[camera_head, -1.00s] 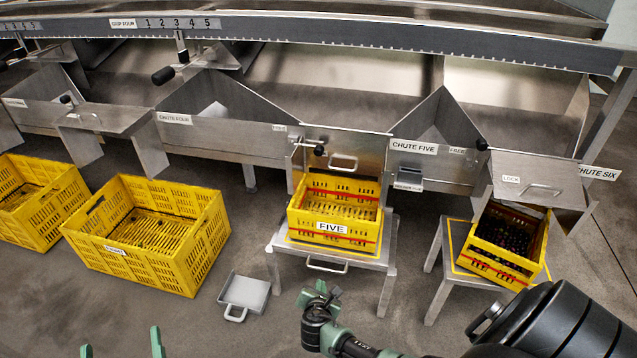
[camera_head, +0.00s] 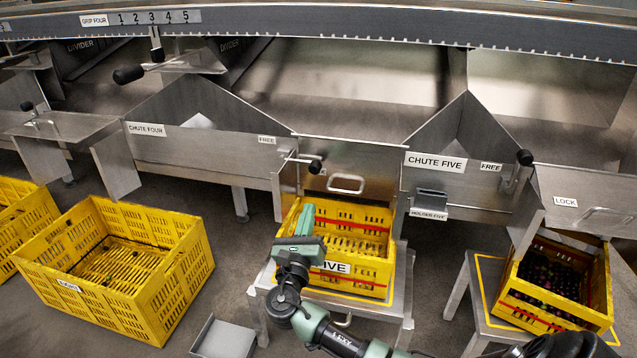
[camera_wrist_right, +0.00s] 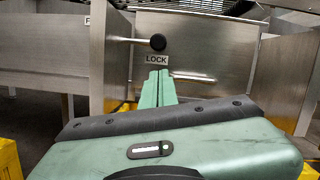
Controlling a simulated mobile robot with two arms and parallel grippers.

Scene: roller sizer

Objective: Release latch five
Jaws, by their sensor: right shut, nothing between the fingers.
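The latch five lever with its black knob (camera_head: 315,167) is mounted by the upright metal flap (camera_head: 375,165) above the yellow crate marked FIVE (camera_head: 378,290). In the right wrist view the knob (camera_wrist_right: 158,42) sits at the right end of its rod, just above the LOCK label (camera_wrist_right: 157,59). A FREE label (camera_head: 267,140) is to the left of the lever. My right gripper (camera_head: 305,212) is in front of the crate, below the knob and apart from it. Its green fingers (camera_wrist_right: 158,76) are closed together and empty, pointing toward the flap. My left gripper is out of view.
The holder five bracket (camera_head: 430,197) hangs right of the flap. A second knob (camera_head: 525,157) and tilted flap (camera_head: 580,190) stand above a crate of dark fruit (camera_head: 550,305). A large yellow crate (camera_head: 190,285) and a metal scoop (camera_head: 225,337) lie on the floor at left.

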